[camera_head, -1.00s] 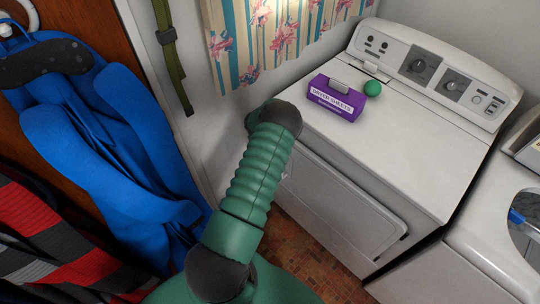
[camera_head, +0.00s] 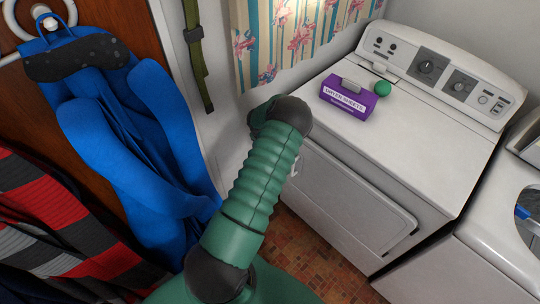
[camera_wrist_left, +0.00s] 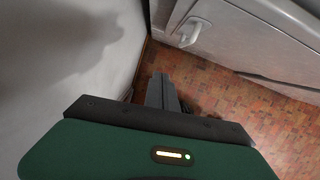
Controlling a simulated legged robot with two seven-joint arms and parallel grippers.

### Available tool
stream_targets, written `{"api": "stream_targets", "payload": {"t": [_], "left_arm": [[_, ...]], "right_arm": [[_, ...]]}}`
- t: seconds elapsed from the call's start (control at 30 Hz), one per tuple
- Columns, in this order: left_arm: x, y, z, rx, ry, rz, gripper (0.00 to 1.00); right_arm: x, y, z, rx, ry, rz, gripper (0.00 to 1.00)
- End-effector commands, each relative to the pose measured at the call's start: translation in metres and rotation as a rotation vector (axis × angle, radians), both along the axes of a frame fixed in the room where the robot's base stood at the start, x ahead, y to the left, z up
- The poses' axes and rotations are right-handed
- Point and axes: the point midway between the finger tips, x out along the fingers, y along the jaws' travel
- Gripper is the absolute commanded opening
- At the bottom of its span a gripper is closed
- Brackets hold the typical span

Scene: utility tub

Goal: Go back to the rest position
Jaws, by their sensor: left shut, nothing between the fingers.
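My left gripper (camera_wrist_left: 165,92) shows in the left wrist view as dark grey fingers beyond the green wrist housing. It is shut and empty, above the brick-patterned floor (camera_wrist_left: 230,105), with the white wall on its left and the dryer on its right. In the head view a green ribbed arm of mine (camera_head: 262,170) rises from the bottom centre, its dark elbow in front of the wall and the dryer's left edge. The gripper itself is hidden in the head view. My right gripper is in neither view.
The white dryer (camera_head: 420,140) stands at the right, bearing a purple dryer sheets box (camera_head: 347,98) and a green ball (camera_head: 382,88). A washer (camera_head: 500,240) adjoins it. Blue clothing (camera_head: 135,130) and a striped garment (camera_head: 60,220) hang at left.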

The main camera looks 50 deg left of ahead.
Motion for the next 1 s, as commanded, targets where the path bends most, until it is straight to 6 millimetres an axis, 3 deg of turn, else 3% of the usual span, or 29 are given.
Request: {"api": "stream_targets", "payload": {"t": [0.2, 0.47, 0.57, 0.67, 0.73, 0.83, 0.93, 1.0], "left_arm": [[-0.011, -0.002, 0.043, 0.0, -0.006, -0.001, 0.0], [-0.017, 0.001, 0.055, -0.005, -0.003, -0.001, 0.0], [-0.007, -0.003, 0.06, -0.009, -0.034, 0.042, 0.0], [0.027, -0.02, 0.085, -0.041, -0.167, 0.248, 0.0], [0.061, -0.048, 0.121, -0.124, -0.327, 0.552, 0.0], [0.081, -0.103, 0.169, -0.335, -0.494, 1.095, 0.0], [0.06, -0.173, 0.197, -0.565, -0.507, 1.634, 0.0], [0.027, -0.228, 0.204, -0.684, -0.432, 1.99, 0.0]], "right_arm": [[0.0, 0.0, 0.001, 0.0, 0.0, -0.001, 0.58], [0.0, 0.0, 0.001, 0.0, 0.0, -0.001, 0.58], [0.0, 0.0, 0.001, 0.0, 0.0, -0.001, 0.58], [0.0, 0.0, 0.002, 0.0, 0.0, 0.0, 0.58], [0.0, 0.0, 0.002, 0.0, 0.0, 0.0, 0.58], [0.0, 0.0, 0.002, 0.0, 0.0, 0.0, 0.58], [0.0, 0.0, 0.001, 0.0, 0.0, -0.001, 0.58], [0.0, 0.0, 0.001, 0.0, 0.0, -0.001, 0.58]]}}
